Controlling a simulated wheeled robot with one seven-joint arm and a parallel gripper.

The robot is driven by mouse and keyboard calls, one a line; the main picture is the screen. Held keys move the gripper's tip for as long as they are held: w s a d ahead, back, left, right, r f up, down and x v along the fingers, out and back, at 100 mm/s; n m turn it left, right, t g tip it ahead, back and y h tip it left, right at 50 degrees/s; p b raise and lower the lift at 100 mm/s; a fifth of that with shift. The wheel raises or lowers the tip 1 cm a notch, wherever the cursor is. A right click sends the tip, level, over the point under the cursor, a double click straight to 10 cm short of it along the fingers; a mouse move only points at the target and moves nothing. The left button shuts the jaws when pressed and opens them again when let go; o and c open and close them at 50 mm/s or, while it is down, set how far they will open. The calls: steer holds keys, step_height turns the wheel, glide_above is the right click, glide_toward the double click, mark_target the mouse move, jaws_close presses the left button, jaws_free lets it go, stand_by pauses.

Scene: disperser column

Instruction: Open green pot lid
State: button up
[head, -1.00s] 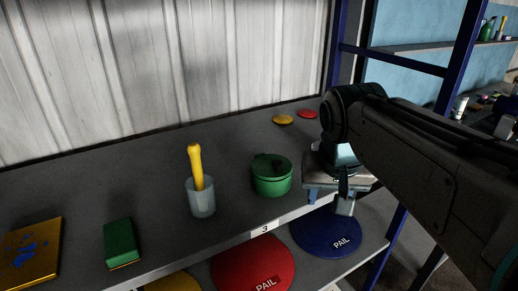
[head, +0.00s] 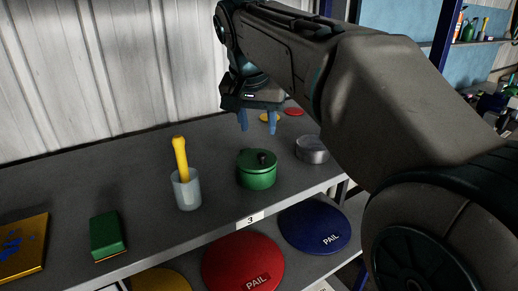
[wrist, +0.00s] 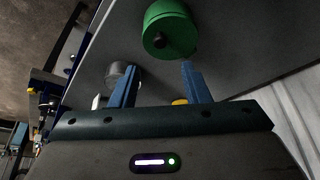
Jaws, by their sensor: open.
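The green pot (head: 256,176) stands on the grey shelf with its green lid (head: 257,160) on top. The lid has a dark knob (head: 263,156). In the wrist view the green pot (wrist: 168,25) is at the top centre, beyond my fingertips, with the dark knob (wrist: 157,41) facing the camera. My gripper (head: 258,128) is open and empty, its two blue fingers pointing down above the shelf, behind the pot in the head view. The fingers (wrist: 160,80) also show in the wrist view, apart, with nothing between them touching.
A grey metal tin (head: 312,150) stands right of the pot. A clear cup (head: 187,190) with a yellow-handled tool (head: 181,158) stands left. A green box (head: 107,237) is further left. Coloured pail lids lie below.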

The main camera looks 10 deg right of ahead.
mark_target(262, 154)
steer(key=x, duration=0.9)
steer(key=shift+f, duration=0.1)
steer(key=shift+p, duration=0.3)
jaws_close()
